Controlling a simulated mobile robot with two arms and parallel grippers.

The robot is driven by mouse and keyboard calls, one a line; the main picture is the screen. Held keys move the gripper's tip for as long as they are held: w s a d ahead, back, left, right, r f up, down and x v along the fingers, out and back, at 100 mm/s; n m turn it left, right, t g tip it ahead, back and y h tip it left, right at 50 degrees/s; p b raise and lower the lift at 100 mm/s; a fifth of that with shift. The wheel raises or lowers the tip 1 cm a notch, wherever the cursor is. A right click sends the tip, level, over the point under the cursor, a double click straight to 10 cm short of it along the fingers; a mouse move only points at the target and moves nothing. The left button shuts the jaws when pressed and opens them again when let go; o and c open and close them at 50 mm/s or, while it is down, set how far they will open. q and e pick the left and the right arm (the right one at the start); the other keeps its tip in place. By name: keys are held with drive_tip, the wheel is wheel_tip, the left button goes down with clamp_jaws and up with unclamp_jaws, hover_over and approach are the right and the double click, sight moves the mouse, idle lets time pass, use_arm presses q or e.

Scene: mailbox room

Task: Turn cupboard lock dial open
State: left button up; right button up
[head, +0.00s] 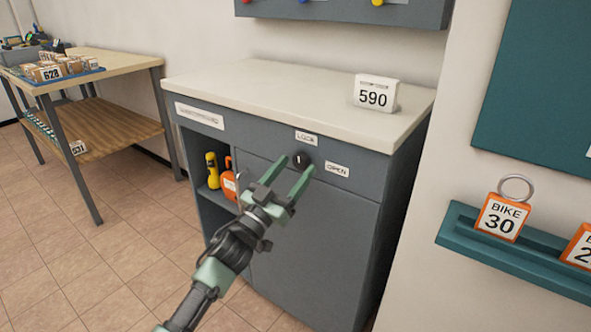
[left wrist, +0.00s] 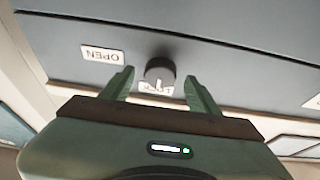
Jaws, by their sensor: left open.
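The lock dial (head: 301,158) is a small round black knob on the front of the grey cupboard (head: 315,240). A LOCK label (head: 306,138) sits above it and an OPEN label (head: 337,170) to its right. My left gripper (head: 298,164) is open, with its green fingers pointing at the dial. In the left wrist view, which is upside down, the dial (left wrist: 160,71) sits between the fingertips with a gap on each side. Its white mark points toward the partly hidden LOCK label. My right gripper is not in view.
A white sign reading 590 (head: 375,93) stands on the cupboard's pale top (head: 290,90). An open shelf at the cupboard's left holds a yellow item (head: 212,170) and an orange item (head: 229,180). A teal ledge (head: 520,252) with bike tags is on the right wall.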

use_arm(q)
drive_tip(key=shift+w+d+r, duration=0.25)
drive_tip(key=shift+w, duration=0.1)
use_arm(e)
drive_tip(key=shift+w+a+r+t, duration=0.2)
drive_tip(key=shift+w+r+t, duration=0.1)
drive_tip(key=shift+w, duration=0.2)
use_arm(q)
drive_tip(key=shift+c, duration=0.3)
